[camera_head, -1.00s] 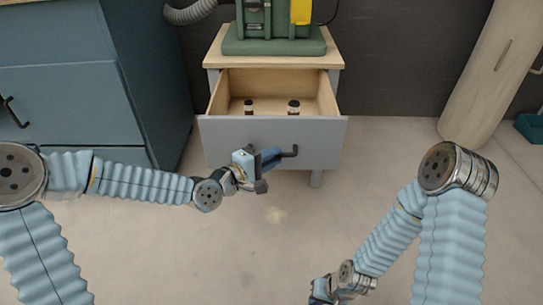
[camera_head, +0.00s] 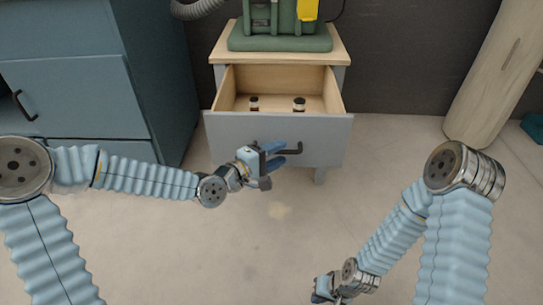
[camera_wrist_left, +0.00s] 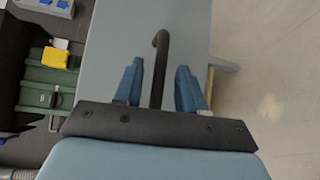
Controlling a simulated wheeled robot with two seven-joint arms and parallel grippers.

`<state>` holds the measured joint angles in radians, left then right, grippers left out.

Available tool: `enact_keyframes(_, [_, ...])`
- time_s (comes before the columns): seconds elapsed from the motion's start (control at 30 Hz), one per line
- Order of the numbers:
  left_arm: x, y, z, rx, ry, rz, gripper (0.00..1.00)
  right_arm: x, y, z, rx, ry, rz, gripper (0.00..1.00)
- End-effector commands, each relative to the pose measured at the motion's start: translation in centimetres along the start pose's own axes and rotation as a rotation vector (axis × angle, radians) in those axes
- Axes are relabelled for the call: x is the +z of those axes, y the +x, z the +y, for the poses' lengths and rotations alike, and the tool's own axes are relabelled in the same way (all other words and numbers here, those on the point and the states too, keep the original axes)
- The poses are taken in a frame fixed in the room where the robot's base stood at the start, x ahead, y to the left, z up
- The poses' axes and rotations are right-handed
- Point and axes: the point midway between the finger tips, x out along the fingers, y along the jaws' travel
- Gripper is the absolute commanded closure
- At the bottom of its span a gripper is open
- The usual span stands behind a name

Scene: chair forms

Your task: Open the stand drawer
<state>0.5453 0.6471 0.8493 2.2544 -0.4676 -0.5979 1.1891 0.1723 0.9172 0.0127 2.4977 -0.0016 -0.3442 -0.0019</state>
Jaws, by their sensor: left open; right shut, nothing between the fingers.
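The stand drawer (camera_head: 230,132) is pulled well out, its wooden inside showing with two small dark-and-white items in it. Its dark bar handle (camera_head: 292,151) is on the grey front panel. My left gripper (camera_head: 284,154) is at the handle with its blue fingers apart. In the left wrist view the handle (camera_wrist_left: 161,50) lies between the two open fingers, with a gap on each side, against the grey drawer front (camera_wrist_left: 190,25). My right gripper (camera_head: 320,296) is low at the bottom edge, shut and empty, away from the drawer.
The stand (camera_head: 218,57) carries a green machine (camera_head: 280,43) with a yellow part. A blue cabinet (camera_head: 70,95) with a dark handle stands at the left. A pale wooden column (camera_head: 490,85) leans at the right. The floor in front of the drawer is clear.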

Motion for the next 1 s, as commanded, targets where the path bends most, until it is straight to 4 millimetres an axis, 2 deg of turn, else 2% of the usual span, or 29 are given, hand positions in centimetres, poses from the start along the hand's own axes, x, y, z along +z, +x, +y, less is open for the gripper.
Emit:
enact_keyframes(0.17, [-0.1,-1.9,0.1,-0.001,-0.002,0.003,0.60,0.0,-0.5,-0.2,0.000,0.000,-0.001,1.00])
enact_keyframes(0.53, [-0.1,-11.3,0.5,-0.003,-0.004,0.007,0.60,-0.1,-3.8,-1.1,0.006,0.002,0.006,1.00])
enact_keyframes(0.6, [-0.5,-11.9,-0.5,0.011,0.002,0.009,0.60,-0.1,-1.6,-0.4,0.005,0.001,0.006,1.00])
enact_keyframes(0.7, [-0.5,-12.7,-0.2,0.016,0.002,0.008,0.60,-0.1,-0.6,-0.1,0.003,0.001,0.003,1.00])
enact_keyframes(1.0, [-0.1,-13.7,-0.2,-0.001,0.001,0.001,0.60,0.0,0.6,0.2,0.000,0.000,0.001,1.00])
